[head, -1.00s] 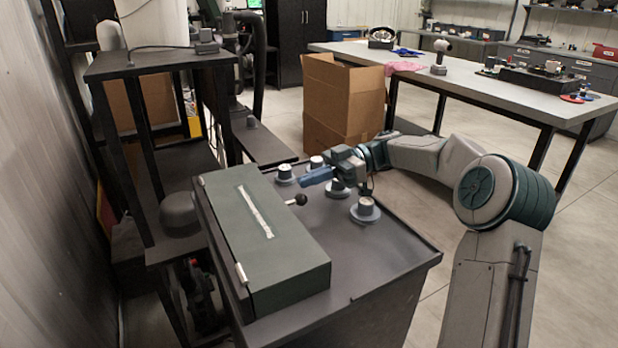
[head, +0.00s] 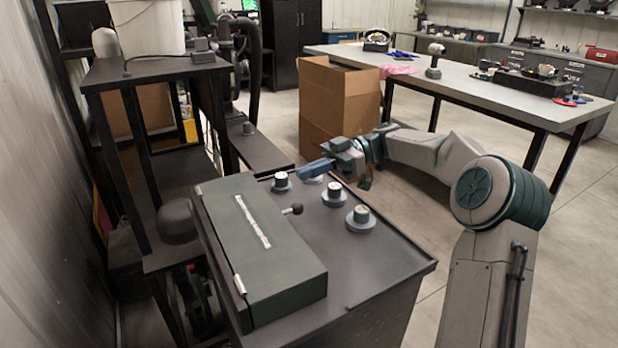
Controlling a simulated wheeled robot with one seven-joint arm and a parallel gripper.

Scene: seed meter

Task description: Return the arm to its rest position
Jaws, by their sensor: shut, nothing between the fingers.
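My gripper (head: 303,173) has blue fingers and is shut and empty. It hangs above the far part of the dark machine top (head: 375,264), over the round knobs there, and looks clear of them. My arm reaches in from the right, bent at the large teal joint. The green lidded box (head: 265,262) lies closed on the left of the machine top, with a black ball-ended lever (head: 293,209) at its right side. Grey knobs (head: 360,218) stand on the top right of the box; one near my gripper is partly hidden.
An open cardboard box (head: 340,105) stands on the floor behind my arm. A long workbench (head: 470,80) with tools runs across the back right. A dark shelf frame (head: 150,72) with a white bucket is at the left. The floor at the right is clear.

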